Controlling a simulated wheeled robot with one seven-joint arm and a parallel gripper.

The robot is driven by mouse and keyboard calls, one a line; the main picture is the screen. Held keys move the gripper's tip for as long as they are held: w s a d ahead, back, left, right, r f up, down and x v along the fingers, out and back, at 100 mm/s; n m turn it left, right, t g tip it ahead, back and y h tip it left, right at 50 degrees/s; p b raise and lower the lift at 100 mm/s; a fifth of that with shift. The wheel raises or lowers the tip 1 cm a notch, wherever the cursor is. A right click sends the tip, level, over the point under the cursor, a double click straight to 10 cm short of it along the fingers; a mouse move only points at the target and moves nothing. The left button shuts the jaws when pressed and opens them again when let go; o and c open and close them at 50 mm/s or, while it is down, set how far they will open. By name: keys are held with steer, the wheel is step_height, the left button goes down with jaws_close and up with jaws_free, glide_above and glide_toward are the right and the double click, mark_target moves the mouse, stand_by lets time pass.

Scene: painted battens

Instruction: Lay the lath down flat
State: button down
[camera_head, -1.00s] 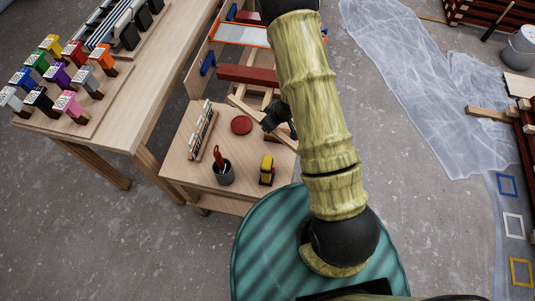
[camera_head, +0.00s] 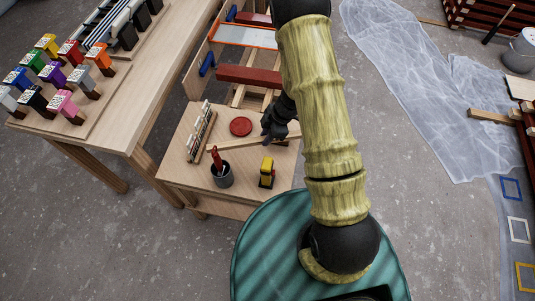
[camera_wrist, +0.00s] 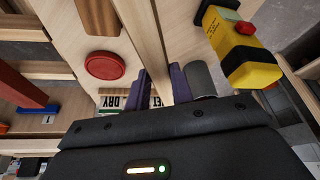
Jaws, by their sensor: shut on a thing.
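The lath (camera_head: 240,145) is a long, pale wooden strip, stretched roughly left to right over the low wooden table (camera_head: 190,172) in the head view. My gripper (camera_head: 272,138) is shut on it toward its right part. In the wrist view the lath (camera_wrist: 148,45) runs up the picture from between the two dark fingers (camera_wrist: 162,88). It looks about level and low over the tabletop. I cannot tell whether it touches the table. My arm hides part of the table's right side.
On the low table are a red disc (camera_head: 240,126), a grey cup (camera_head: 222,176) with a red-handled tool, a yellow and black object (camera_head: 267,172) and a lettered rack (camera_head: 200,130). A dark red batten (camera_head: 248,76) lies behind. A taller bench with painted samples (camera_head: 62,104) stands left.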

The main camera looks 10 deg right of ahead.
steer(key=b, duration=0.1)
glide_above(263, 155)
steer(key=d, duration=0.1)
steer(key=f, duration=0.6)
steer(key=shift+d+f, duration=0.1)
steer(key=shift+d, duration=0.1)
steer(key=shift+f+b, duration=0.45)
steer(key=shift+f, duration=1.4)
steer(key=shift+f, duration=0.15)
steer(key=c, duration=1.2)
jaws_free()
steer(key=p+v, duration=0.2)
steer(key=v, duration=1)
steer(key=shift+s, duration=0.1)
